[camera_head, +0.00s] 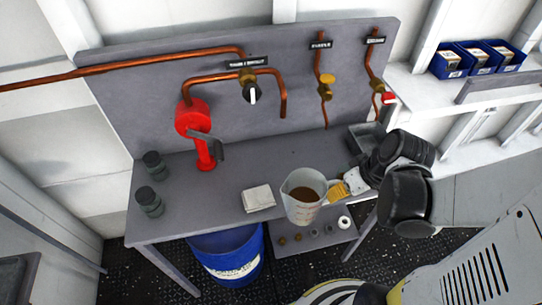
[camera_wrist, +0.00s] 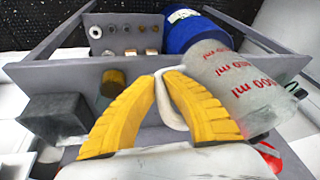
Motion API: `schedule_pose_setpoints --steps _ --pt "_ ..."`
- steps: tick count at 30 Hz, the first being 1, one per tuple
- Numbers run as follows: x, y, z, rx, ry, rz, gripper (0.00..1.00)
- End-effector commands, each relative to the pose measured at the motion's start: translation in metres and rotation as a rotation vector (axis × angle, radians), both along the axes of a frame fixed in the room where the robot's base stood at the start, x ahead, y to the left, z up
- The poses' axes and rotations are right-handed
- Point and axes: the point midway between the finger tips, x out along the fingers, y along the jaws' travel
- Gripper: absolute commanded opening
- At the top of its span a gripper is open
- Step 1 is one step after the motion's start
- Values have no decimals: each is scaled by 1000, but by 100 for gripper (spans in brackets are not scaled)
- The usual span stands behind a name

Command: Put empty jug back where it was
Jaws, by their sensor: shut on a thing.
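The jug (camera_head: 303,210) is translucent with red volume marks, and brown contents show inside it in the head view. It is upright near the table's front edge; whether its base touches the table is unclear. My gripper (camera_head: 340,191) comes from the right, its yellow fingers shut on the jug's handle. In the wrist view, my gripper (camera_wrist: 160,80) closes around the white handle (camera_wrist: 172,108), with the jug's marked body (camera_wrist: 238,88) to the right. The grey table (camera_head: 185,215) lies beneath and behind.
A white folded cloth or pad (camera_head: 258,198) lies left of the jug. A red pump-like fixture (camera_head: 204,152) and two dark green canisters (camera_head: 150,202) stand further left. A blue bucket (camera_head: 228,258) and a shelf with small parts (camera_head: 313,240) are below. Copper pipes (camera_head: 225,76) run along the backboard.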

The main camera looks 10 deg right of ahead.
Motion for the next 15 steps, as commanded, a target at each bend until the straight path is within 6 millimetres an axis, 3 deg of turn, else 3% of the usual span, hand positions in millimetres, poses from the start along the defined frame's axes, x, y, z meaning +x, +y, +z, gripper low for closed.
schedule_pose_setpoints --steps 5,15 --pt "28 1 -2 1 -1 -2 0" --pt "119 1 -3 2 0 -2 0"
